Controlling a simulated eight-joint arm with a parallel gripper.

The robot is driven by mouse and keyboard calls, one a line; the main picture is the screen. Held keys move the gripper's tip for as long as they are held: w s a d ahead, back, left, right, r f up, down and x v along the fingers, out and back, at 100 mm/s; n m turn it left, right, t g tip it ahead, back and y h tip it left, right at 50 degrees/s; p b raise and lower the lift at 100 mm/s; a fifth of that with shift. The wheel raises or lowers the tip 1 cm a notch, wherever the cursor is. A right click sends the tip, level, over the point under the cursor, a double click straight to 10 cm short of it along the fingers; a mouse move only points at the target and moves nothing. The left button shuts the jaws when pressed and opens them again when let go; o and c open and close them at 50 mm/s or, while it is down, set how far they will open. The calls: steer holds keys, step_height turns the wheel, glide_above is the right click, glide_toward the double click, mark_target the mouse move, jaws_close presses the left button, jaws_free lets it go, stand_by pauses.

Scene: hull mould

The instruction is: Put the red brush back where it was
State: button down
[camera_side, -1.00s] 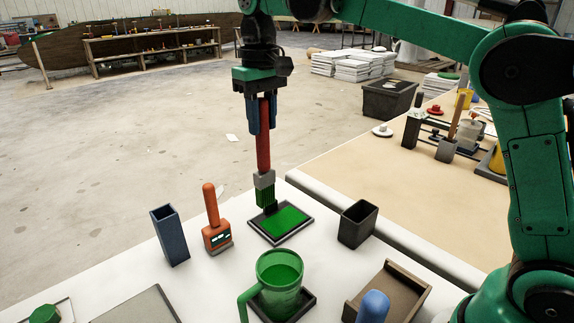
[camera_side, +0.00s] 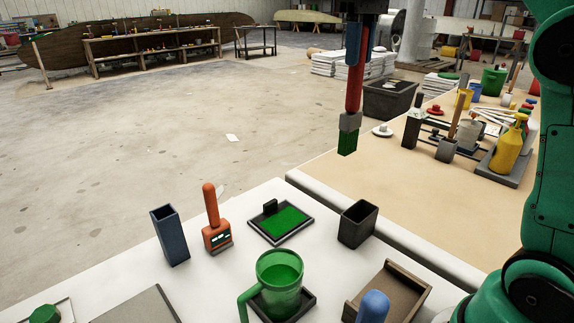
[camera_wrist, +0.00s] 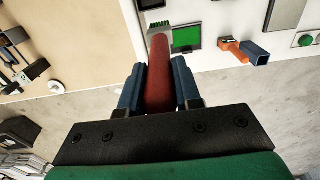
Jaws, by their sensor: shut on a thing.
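My gripper (camera_side: 359,40) is shut on the red brush (camera_side: 354,82). The brush hangs upright, slightly tilted, with its grey ferrule and green bristles pointing down, held in the air behind the white table and above the dark square holder (camera_side: 357,223) in the side view. In the wrist view my gripper (camera_wrist: 160,95) has its blue fingers around the red handle (camera_wrist: 160,70), bristles at the far end. The tray with a green pad (camera_side: 283,222) sits left of the holder; a small dark block stands at its back edge.
A blue upright holder (camera_side: 170,236) and an orange-handled tool (camera_side: 213,225) stand left of the tray. A green mug (camera_side: 279,282), a brown open tray (camera_side: 398,292) and a blue rounded object (camera_side: 373,307) are in front. A tan table (camera_side: 400,185) lies behind.

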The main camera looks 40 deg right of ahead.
mark_target(354, 94)
steer(key=s+d+r, duration=0.2)
steer(key=s, duration=0.2)
step_height(354, 94, down, 20)
steer(key=shift+w+a, duration=0.15)
steer(key=shift+w, duration=0.05)
stand_by(0.5)
steer(key=c, duration=0.6)
jaws_free()
step_height(354, 94, up, 12)
steer(key=shift+r, duration=0.15)
